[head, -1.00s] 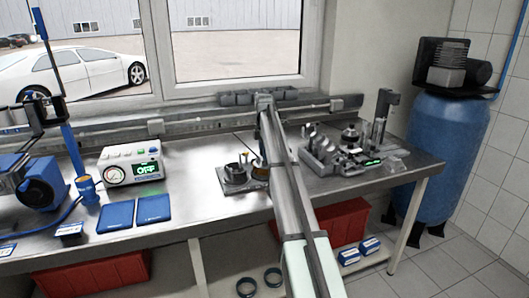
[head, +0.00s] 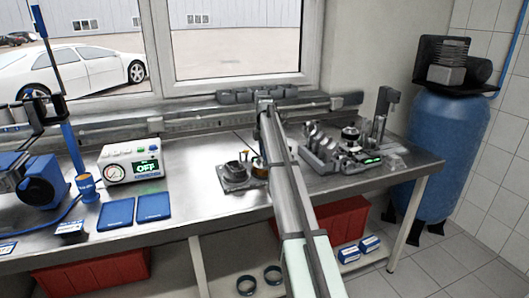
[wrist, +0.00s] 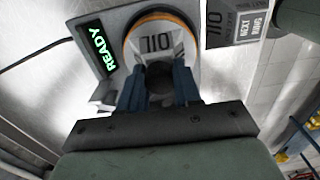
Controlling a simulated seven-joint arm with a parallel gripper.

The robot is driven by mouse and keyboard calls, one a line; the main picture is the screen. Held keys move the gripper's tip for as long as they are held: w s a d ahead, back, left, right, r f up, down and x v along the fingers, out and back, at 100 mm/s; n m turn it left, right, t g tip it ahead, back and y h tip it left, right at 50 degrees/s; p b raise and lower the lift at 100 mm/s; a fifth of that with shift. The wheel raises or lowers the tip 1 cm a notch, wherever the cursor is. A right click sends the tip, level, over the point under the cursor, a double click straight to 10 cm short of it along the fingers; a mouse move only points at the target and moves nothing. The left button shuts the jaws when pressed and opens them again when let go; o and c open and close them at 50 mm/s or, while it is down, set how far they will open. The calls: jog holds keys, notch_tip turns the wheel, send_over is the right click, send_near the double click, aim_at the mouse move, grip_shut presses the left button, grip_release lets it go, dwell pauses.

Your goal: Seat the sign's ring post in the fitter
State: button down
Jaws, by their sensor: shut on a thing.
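In the wrist view my gripper (wrist: 158,82) points at a round pale face (wrist: 158,40) with an orange rim and dark characters. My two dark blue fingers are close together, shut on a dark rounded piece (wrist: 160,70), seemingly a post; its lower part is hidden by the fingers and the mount. The round face sits beside a grey block with a green READY display (wrist: 103,52). In the head view my arm hides my fingertips. I cannot tell whether the held piece touches the round face.
In the head view a grey plate with a dark ring (head: 235,174) lies left of my arm. A machine cluster (head: 345,150) with a small green display stands to the right. Blue pads (head: 153,207) and a control box (head: 128,165) are on the left. The front bench between is clear.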

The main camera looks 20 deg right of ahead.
dwell(0.4)
jog(key=shift+c, duration=1.5)
grip_release()
jog(key=shift+r, duration=0.1)
jog(key=shift+r, duration=3)
